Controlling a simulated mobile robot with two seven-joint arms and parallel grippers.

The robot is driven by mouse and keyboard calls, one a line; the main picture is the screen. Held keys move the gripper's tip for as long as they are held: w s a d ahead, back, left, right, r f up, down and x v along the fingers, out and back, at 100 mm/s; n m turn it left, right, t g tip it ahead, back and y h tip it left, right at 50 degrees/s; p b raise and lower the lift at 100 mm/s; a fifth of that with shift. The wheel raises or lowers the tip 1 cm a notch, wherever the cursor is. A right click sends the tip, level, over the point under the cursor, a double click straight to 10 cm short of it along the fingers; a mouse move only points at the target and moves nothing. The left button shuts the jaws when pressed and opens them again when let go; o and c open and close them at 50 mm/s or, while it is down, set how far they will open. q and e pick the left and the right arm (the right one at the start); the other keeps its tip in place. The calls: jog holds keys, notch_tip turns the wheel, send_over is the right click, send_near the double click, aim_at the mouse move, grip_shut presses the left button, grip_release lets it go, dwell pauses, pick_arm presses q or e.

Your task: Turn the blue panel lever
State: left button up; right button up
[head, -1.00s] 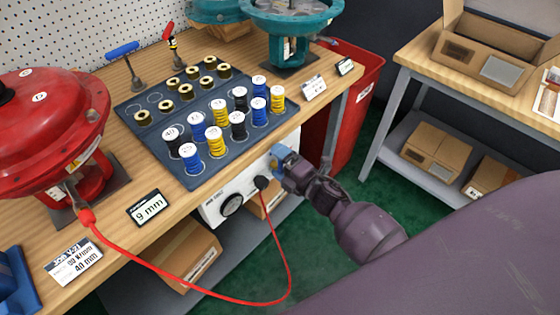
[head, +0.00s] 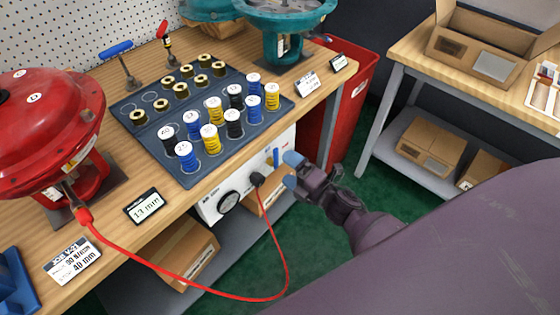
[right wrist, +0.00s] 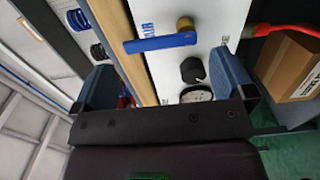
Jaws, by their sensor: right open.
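The blue panel lever (head: 276,157) stands roughly upright at the right end of the white panel (head: 209,209) under the bench edge. In the right wrist view the lever (right wrist: 160,43) reaches out from a brass hub, ahead of the fingers. My right gripper (head: 291,170) is open and empty, just right of the lever and apart from it. Its two blue-grey fingers also show in the right wrist view (right wrist: 165,82), with a gap between them. The display (head: 147,207) on the bench reads 13 mm. My left gripper is out of view.
Above is a spool tray (head: 143,143). A red bin (head: 351,105) stands behind the gripper.

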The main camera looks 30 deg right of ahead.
jog(key=shift+v, duration=2.7)
jog(key=s+f+m+g+h+p, duration=0.1)
jog(key=s+m+g+h+p, duration=0.2)
jog(key=s+m, duration=1.3)
jog(key=m+g+h, duration=0.3)
jog(key=m, duration=0.2)
jog(key=shift+d+f, duration=0.25)
jog(key=shift+f, duration=0.1)
